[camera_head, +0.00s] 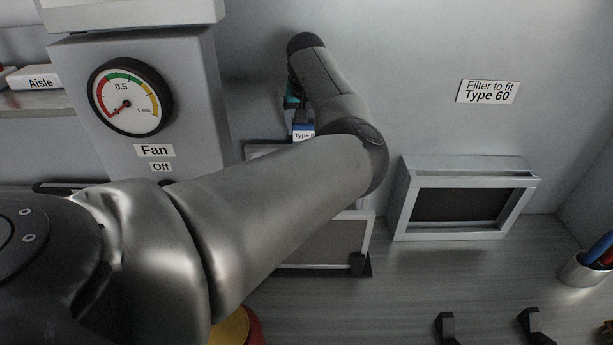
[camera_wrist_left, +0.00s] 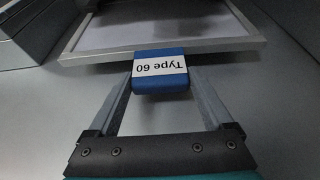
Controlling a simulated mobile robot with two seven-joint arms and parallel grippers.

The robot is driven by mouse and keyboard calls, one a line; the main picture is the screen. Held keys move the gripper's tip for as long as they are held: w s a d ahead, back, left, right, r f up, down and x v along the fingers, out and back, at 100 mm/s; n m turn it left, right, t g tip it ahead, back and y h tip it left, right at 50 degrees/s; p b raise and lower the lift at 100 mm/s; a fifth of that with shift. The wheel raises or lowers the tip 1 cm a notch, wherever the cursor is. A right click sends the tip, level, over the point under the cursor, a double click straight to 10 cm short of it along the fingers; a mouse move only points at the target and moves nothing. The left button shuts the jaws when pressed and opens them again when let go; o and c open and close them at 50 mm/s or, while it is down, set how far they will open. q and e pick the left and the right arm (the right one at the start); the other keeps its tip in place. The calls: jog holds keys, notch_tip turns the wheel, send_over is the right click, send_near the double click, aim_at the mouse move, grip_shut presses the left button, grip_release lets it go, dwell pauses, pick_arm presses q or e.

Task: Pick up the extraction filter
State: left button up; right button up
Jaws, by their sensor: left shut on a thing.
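The extraction filter has a thin pale frame (camera_wrist_left: 215,46) around a whitish sheet and a blue handle (camera_wrist_left: 146,83) labelled "Type 60". My left gripper (camera_wrist_left: 160,72) is shut on the blue handle, one finger on each side. In the head view the filter label (camera_head: 304,135) shows just past my left forearm, which hides most of the filter and the gripper. Grey framed parts (camera_head: 325,252) show below the forearm, beside a black bracket (camera_head: 360,265); I cannot tell whether they belong to the held filter. My right gripper is out of view.
A grey housing with a dark rectangular opening (camera_head: 455,205) stands right, below a "Filter to fit Type 60" sign (camera_head: 488,92). The fan gauge (camera_head: 130,98) is at left, marked "Off". Black brackets (camera_head: 447,327) and a pen cup (camera_head: 584,271) stand on the counter. Counter space before the housing is clear.

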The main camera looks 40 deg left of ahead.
pick_arm(q)
grip_shut()
jog(key=shift+r, duration=0.15)
